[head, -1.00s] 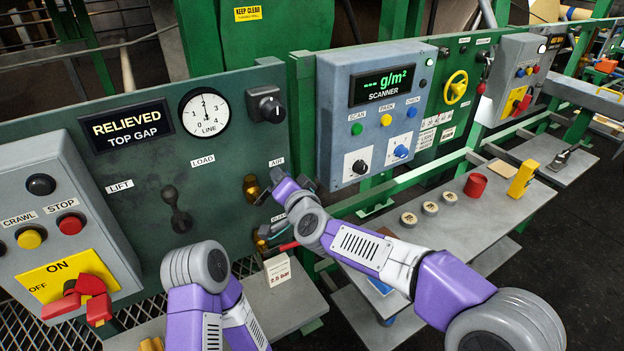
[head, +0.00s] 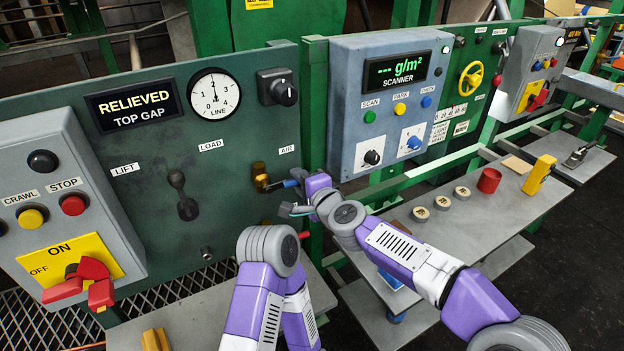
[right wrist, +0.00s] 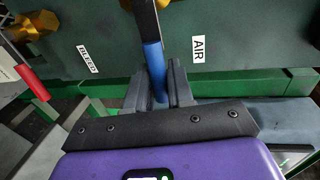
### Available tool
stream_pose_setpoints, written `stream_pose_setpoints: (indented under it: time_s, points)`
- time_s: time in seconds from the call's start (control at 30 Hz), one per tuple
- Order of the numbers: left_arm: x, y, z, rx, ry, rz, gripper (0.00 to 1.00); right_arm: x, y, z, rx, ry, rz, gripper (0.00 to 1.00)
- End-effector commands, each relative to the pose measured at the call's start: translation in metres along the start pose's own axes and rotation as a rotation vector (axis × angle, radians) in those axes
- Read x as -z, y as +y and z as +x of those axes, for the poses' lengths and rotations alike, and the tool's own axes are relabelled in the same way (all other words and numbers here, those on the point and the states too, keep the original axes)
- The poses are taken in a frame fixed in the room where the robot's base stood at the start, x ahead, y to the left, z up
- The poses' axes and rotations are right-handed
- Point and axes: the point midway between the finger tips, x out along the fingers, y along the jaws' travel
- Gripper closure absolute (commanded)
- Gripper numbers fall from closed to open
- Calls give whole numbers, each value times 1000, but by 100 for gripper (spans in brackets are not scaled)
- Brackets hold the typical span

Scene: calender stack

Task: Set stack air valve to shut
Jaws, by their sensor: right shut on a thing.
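The brass stack air valve (head: 259,174) sits on the green panel below the AIR label (head: 287,149). Its lever, with a blue grip (head: 289,184), points right, roughly level, in the head view. My right gripper (head: 300,182) is at the lever's outer end. In the right wrist view, my right gripper (right wrist: 158,80) is shut around the blue grip (right wrist: 154,62), beside the AIR label (right wrist: 197,50). The fingers hide part of the grip. My left arm shows at the bottom of the head view, but its gripper does not.
A brass valve (right wrist: 38,22) with a red lever (right wrist: 33,83) is near the BLEED label (right wrist: 88,60). The LOAD lever (head: 182,195) is left of the air valve. The shelf (head: 475,222) at right holds a red cup (head: 489,181) and a yellow block (head: 538,174).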

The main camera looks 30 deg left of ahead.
Motion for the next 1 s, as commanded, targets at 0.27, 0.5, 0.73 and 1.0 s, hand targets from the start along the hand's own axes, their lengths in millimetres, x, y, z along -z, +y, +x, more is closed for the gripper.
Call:
stream_pose_setpoints:
  time_s: [0.27, 0.5, 0.73, 1.0]
  points:
    - [0, 0, 1, 0, 0, 0, 57, -5, 2, 2, -2, -13, 21, 100]
    - [0, 0, 1, 0, 0, 0, 57, -5, 2, 2, -3, -14, 21, 100]
    - [0, 0, 1, 0, 0, 0, 57, -4, 2, 2, -2, -12, 19, 59]
    - [0, -1, 2, 0, 0, 0, 57, -3, 1, -3, -1, -10, 18, 59]
